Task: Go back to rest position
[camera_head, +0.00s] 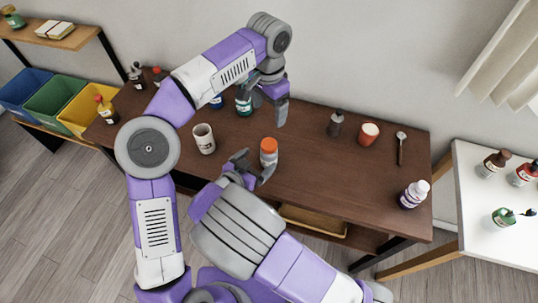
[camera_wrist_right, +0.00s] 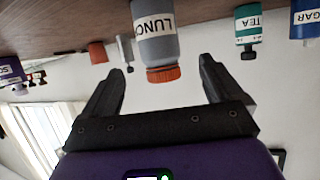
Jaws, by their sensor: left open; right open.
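My right gripper (camera_head: 254,168) is low at the front edge of the brown table, open, with its fingers on either side of or just short of a grey jar with an orange lid (camera_head: 268,150). In the right wrist view, which is upside down, the open fingers (camera_wrist_right: 158,80) flank the jar labelled "LUNC..." (camera_wrist_right: 155,35); I cannot tell whether they touch it. My left gripper (camera_head: 281,112) is open, pointing down above the table's back half, beside a teal-labelled jar (camera_head: 243,106). Its fingers are partly hidden by its own body.
Coloured bins (camera_head: 50,100) are left; a white table (camera_head: 480,220) is right.

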